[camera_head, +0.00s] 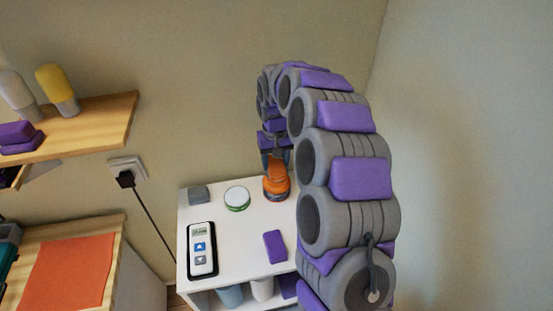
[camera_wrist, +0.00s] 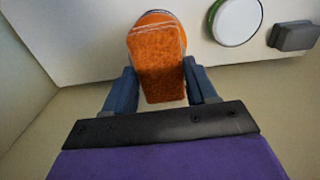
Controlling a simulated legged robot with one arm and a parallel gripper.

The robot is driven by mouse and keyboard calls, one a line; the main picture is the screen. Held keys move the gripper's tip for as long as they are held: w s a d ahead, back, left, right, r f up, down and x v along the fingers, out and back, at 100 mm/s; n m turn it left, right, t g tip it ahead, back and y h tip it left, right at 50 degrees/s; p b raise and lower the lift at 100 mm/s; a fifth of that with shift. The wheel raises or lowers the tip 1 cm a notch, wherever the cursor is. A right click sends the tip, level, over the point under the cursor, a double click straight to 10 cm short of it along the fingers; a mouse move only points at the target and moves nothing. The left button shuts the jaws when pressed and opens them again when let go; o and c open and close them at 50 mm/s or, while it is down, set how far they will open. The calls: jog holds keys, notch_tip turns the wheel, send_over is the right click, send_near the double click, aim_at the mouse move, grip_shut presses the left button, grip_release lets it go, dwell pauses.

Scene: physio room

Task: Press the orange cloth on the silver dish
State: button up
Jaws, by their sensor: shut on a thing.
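My gripper (camera_head: 274,160) points down over the back of the white cart and is shut on the orange cloth (camera_head: 275,172). In the wrist view the orange cloth (camera_wrist: 159,70) is a thick fuzzy block between the two blue-grey fingers of my gripper (camera_wrist: 160,88).
The white cart top (camera_head: 225,225) also bears a round white-topped tin with a green rim (camera_head: 237,198), a grey block (camera_head: 199,194), a white handheld device (camera_head: 202,249) and a purple block (camera_head: 275,246). The wall stands close behind the cart.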

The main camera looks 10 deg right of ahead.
aim_at(276, 164)
jog(key=shift+a+f, duration=0.1)
jog(key=shift+d+f, duration=0.15)
jog(key=shift+d, duration=0.2)
jog(key=shift+a+f, duration=0.15)
jog(key=shift+f, duration=0.1)
dwell(0.6)
jog(key=shift+r+p, duration=1.9)
jog(key=shift+r, duration=1.7)
jog(key=shift+s+f, duration=0.1)
jog(key=shift+f, duration=0.05)
